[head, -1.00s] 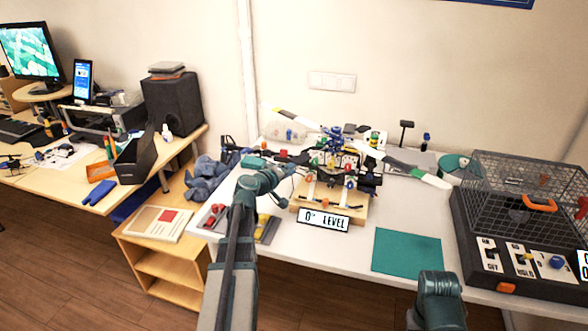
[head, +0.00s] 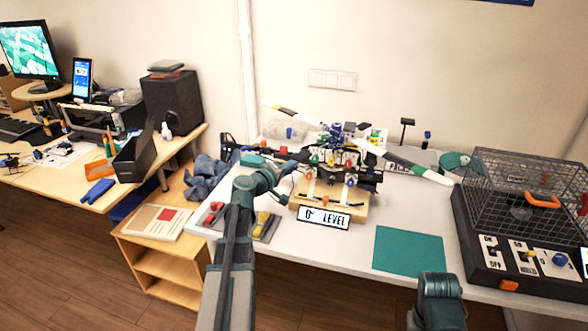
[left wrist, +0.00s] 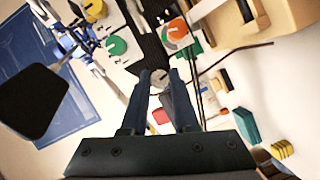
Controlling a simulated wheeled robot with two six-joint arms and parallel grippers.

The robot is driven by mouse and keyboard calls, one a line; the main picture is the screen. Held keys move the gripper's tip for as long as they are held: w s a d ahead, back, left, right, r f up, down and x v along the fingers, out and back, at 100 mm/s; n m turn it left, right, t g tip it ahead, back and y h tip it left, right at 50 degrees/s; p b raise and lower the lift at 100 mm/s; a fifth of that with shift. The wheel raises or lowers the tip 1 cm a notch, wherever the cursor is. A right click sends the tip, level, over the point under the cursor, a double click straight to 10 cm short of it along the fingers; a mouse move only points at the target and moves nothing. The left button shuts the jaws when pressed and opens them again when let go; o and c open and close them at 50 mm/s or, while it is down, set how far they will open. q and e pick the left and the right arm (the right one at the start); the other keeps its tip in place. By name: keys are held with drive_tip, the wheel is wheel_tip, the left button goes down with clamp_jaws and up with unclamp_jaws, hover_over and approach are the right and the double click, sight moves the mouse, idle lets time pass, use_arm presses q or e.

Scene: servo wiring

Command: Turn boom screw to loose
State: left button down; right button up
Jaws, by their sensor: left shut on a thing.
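The model helicopter (head: 345,160) stands on a wooden base behind the "0° LEVEL" plate (head: 323,217). Its dark boom (head: 240,148) reaches to the left. My left gripper (head: 290,168) is at the left side of the model, close to the boom; its fingertips are hard to make out there. In the left wrist view its two dark fingers (left wrist: 160,80) are closed around a small grey round screw head (left wrist: 158,76), which appears to be the boom screw. The slot direction is hard to read. My right gripper is out of view; only part of that arm shows at the bottom.
Around the fingers in the left wrist view are a green dial (left wrist: 117,45), an orange-and-white dial (left wrist: 177,32) and thin dark cables. A teal mat (head: 408,251) lies on the table's clear front. A wire cage (head: 530,190) stands at right, a tray of coloured parts (head: 262,228) at left.

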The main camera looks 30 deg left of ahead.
use_arm(q)
drive_tip(key=n+b, duration=0.1)
drive_tip(key=n+t+b, duration=0.1)
drive_tip(key=n, duration=0.1)
drive_tip(key=shift+f+h+b, duration=0.35)
drive_tip(key=shift+h+b, duration=0.05)
drive_tip(key=n+t+b, duration=0.1)
drive_tip(key=n+b, duration=0.1)
drive_tip(key=n, duration=0.1)
drive_tip(key=shift+n+t+b, duration=0.3)
drive_tip(key=shift+b, duration=0.05)
drive_tip(key=shift+n+t+y+b, duration=0.45)
drive_tip(key=shift+n+b, duration=0.35)
drive_tip(key=shift+n, duration=0.65)
drive_tip(key=shift+n+t+y+b, duration=0.25)
drive_tip(key=shift+n+t+b, duration=0.4)
drive_tip(key=shift+n, duration=0.8)
drive_tip(key=c, duration=0.7)
unclamp_jaws()
drive_tip(key=shift+s, duration=0.15)
